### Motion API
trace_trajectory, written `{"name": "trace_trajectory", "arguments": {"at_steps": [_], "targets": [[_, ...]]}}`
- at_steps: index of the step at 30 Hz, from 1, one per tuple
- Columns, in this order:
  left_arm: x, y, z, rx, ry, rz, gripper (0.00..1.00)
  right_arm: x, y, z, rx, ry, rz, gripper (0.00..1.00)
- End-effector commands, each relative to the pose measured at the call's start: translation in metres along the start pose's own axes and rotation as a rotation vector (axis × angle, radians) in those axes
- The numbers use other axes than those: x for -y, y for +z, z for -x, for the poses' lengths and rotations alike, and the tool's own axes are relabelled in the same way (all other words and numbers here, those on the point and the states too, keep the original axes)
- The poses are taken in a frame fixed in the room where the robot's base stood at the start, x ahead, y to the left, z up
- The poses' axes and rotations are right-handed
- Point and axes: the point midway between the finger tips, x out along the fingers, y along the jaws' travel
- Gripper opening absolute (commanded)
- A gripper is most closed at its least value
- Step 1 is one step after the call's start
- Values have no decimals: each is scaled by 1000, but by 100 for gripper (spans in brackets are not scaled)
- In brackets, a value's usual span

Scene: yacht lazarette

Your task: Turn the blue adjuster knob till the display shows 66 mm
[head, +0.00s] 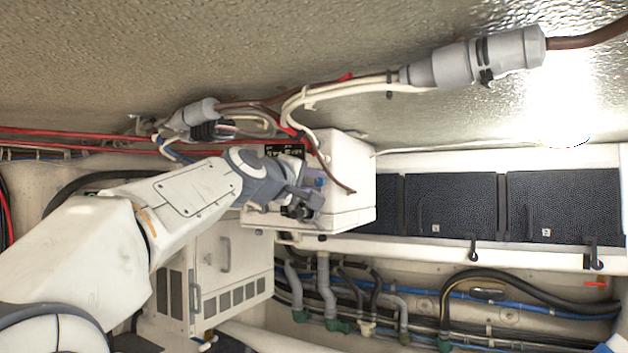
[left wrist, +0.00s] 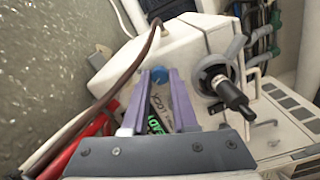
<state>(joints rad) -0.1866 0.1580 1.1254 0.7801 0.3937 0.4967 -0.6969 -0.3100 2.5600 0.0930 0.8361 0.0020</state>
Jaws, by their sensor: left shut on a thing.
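The blue adjuster knob (left wrist: 158,75) sits on the front of a white box (head: 350,185), between the tips of my left gripper's purple fingers (left wrist: 160,78) in the left wrist view. My left gripper (head: 314,182) is shut on the knob; in the head view the gripper hides it. The dark display (head: 285,151) is on the same box, partly covered by my arm in the head view. Its digits are too small to read surely. In the left wrist view the display's green characters (left wrist: 155,124) are cut off by my gripper. My right gripper is not in view.
A black-handled lever (left wrist: 232,94) sticks out beside the knob. A brown cable (head: 330,172) hangs across the box close to my gripper. Grey connectors (head: 475,60) and cables run above. A white cabinet (head: 225,255) stands below, and dark panels (head: 450,205) line the right.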

Motion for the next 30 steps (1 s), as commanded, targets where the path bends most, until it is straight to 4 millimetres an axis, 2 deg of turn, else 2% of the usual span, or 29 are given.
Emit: {"name": "trace_trajectory", "arguments": {"at_steps": [7,20,21,22,23,30], "targets": [[1,0,0,0,-2,64,0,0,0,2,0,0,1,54],[1,0,0,0,-2,73,0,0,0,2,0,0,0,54],[1,0,0,0,-2,72,42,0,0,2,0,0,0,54],[1,0,0,0,-2,72,53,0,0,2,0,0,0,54],[1,0,0,0,-2,72,56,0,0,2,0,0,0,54],[0,0,0,0,-1,72,56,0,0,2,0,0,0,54]]}}
